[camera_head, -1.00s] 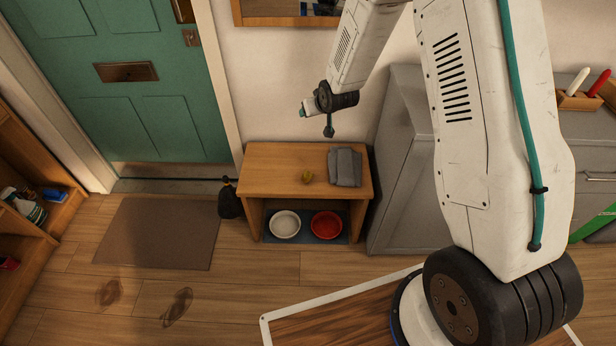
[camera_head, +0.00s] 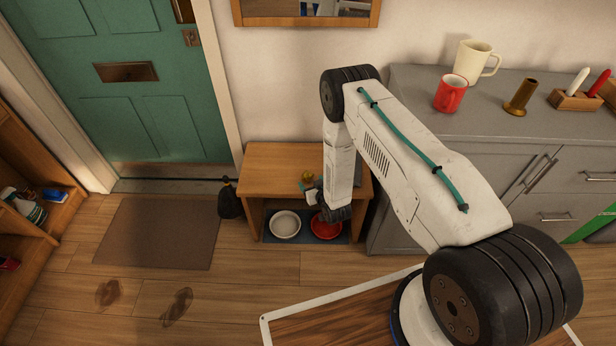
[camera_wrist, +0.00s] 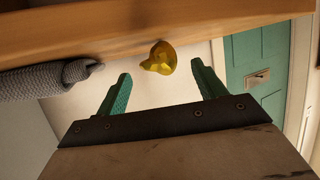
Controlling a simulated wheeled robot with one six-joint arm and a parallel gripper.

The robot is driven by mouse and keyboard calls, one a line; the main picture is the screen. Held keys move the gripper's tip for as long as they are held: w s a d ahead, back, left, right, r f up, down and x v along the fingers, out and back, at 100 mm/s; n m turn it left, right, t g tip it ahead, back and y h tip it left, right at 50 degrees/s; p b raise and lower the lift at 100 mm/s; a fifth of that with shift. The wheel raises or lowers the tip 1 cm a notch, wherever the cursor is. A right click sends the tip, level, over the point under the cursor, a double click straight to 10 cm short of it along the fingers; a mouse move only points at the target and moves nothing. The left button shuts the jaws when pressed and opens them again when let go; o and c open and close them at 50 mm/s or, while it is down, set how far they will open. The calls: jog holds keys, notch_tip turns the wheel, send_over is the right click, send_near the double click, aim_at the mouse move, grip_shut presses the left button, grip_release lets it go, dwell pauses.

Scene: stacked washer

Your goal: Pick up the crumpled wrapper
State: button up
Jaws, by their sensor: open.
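The crumpled wrapper (camera_head: 308,176) is a small yellow lump on top of the low wooden bench (camera_head: 270,160). In the wrist view the wrapper (camera_wrist: 160,58) lies at the edge of the wooden surface, ahead of and between my two teal fingers. My gripper (camera_wrist: 162,80) is open, with nothing between its fingers. In the head view my gripper (camera_head: 311,193) is at the bench's front, close to the wrapper; the fingers are small and partly hidden there.
A grey folded cloth (camera_wrist: 50,78) lies on the bench beside the wrapper. A white bowl (camera_head: 285,224) and a red bowl (camera_head: 326,226) sit in the bench's lower opening.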

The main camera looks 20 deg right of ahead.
aim_at(310, 178)
jog(key=x, duration=0.6)
jog(key=shift+w+d+r, duration=0.1)
jog(key=shift+w+d, duration=0.15)
jog(key=shift+d, duration=0.05)
jog(key=c, duration=1.1)
